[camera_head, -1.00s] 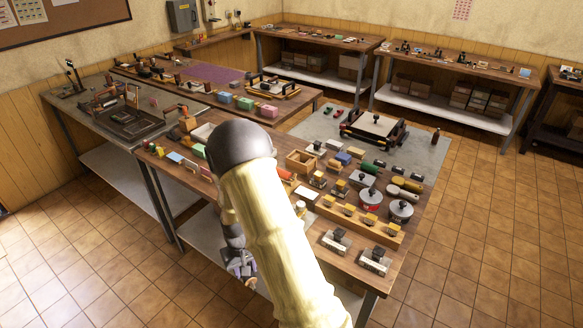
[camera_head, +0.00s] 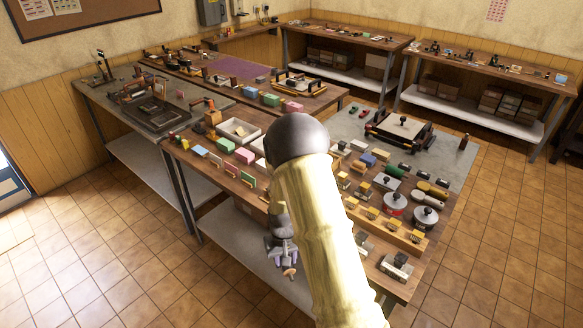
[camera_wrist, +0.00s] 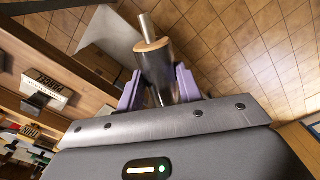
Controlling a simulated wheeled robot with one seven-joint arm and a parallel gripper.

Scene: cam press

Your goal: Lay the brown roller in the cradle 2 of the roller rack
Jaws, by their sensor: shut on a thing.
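My gripper (camera_wrist: 158,88) is shut on the brown roller (camera_wrist: 151,60), between its two purple fingers in the wrist view. The roller has a dark body, a light brown end ring and a bare metal shaft pointing up in that picture. In the head view my gripper (camera_head: 284,252) hangs beside the near left edge of the wooden bench, over the floor side. A small brown end of the roller (camera_head: 290,272) shows below it. My arm hides the middle of the bench. I cannot pick out the roller rack or its cradle 2 with certainty.
The wooden bench (camera_head: 224,184) is crowded with coloured blocks, a pale tray (camera_head: 239,131), stamps and round tins (camera_head: 425,217). A grey lower shelf (camera_head: 240,243) lies under it. A grey metal table (camera_head: 176,115) adjoins at left. Tiled floor (camera_head: 120,255) is clear at the lower left.

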